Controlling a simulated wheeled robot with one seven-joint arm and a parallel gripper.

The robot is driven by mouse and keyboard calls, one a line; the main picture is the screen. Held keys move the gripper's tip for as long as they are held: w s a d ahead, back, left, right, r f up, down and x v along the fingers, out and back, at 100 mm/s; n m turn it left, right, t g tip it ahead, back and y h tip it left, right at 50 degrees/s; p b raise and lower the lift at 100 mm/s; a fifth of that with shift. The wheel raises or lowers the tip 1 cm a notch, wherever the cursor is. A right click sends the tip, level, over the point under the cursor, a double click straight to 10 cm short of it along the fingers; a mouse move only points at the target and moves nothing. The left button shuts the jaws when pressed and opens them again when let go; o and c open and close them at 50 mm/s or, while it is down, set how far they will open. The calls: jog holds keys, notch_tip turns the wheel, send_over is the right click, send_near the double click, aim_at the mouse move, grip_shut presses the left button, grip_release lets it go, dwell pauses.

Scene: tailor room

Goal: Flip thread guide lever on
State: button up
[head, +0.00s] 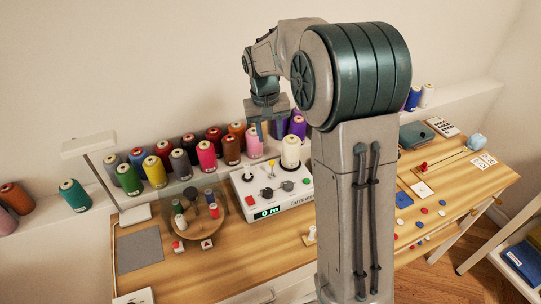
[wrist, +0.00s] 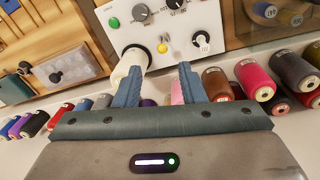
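The white winding machine (head: 270,188) stands on the wooden table, with a green display, knobs and a white cone of thread (head: 290,151). A small lever with a yellow tip (head: 271,163) rises near its back edge. In the wrist view the yellow-tipped lever (wrist: 162,47) shows on the machine's white panel (wrist: 150,17), just beyond and between my fingertips. I cannot tell whether it is on or off. My gripper (wrist: 159,68) is open and empty, above the back of the machine, apart from the lever. The white cone is close beside one finger in the wrist view.
A row of coloured thread spools (head: 180,160) stands on the ledge behind the machine. A round wooden tray (head: 198,228) with small spools is left of it. A lamp (head: 88,145) stands at the far left. My arm hides part of the table right of the machine.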

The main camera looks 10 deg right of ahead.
aim_at(272, 162)
jog(key=f, duration=0.5)
jog(key=w+f+p, duration=0.1)
jog(key=f, duration=0.3)
jog(key=w+d+f+p, duration=0.1)
jog(key=f, duration=0.4)
jog(key=shift+w+d+f, duration=0.1)
jog(key=shift+w+f, duration=0.1)
jog(key=shift+f, duration=0.15)
grip_shut()
